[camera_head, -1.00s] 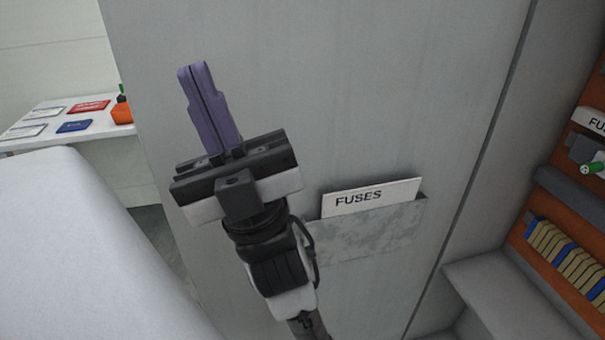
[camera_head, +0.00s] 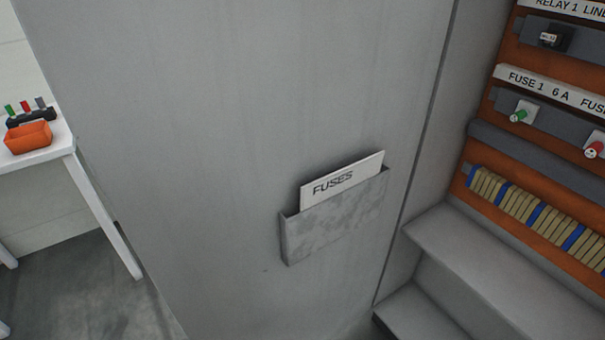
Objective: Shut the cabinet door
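The cabinet door (camera_head: 230,110) is a large grey panel filling the middle of the head view, with its inner face towards me. It stands open beside the cabinet interior (camera_head: 520,190) at the right. A grey metal pocket (camera_head: 335,220) on the door holds a white card marked FUSES (camera_head: 343,180). A dark seam runs between the door and the cabinet side. My gripper and arm are out of this view.
Inside the cabinet are an orange back panel (camera_head: 535,215), fuse holders, a row of tan and blue terminals (camera_head: 540,212) and a grey ledge (camera_head: 490,265). At the left, a white table (camera_head: 60,150) carries an orange bin (camera_head: 27,138). Dark floor shows below it.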

